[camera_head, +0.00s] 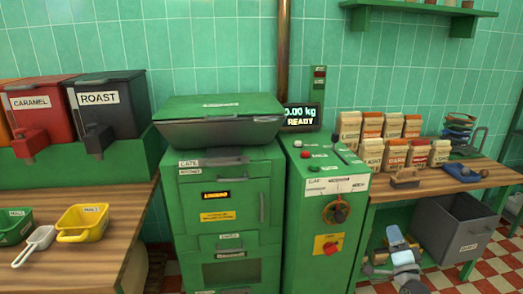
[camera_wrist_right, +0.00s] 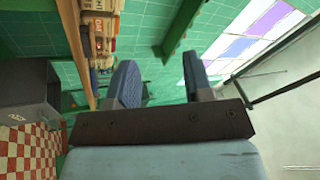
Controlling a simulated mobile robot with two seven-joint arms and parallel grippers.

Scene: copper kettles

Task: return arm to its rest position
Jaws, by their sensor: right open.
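My right gripper (camera_head: 397,262) is low at the right in the head view, in front of the right wooden bench and to the right of the green control cabinet. In the right wrist view its two dark blue fingers (camera_wrist_right: 161,80) stand apart with nothing between them, so it is open and empty. It appears to be clear of the bench and the bin. My left gripper and left arm are not in view.
A grey bin (camera_head: 455,230) stands under the right bench (camera_head: 440,182), close to my right gripper. Paper bags (camera_head: 395,155) stand on that bench. The green control cabinet (camera_head: 325,235) is to the left. In the right wrist view, the bin (camera_wrist_right: 28,95) is at the left.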

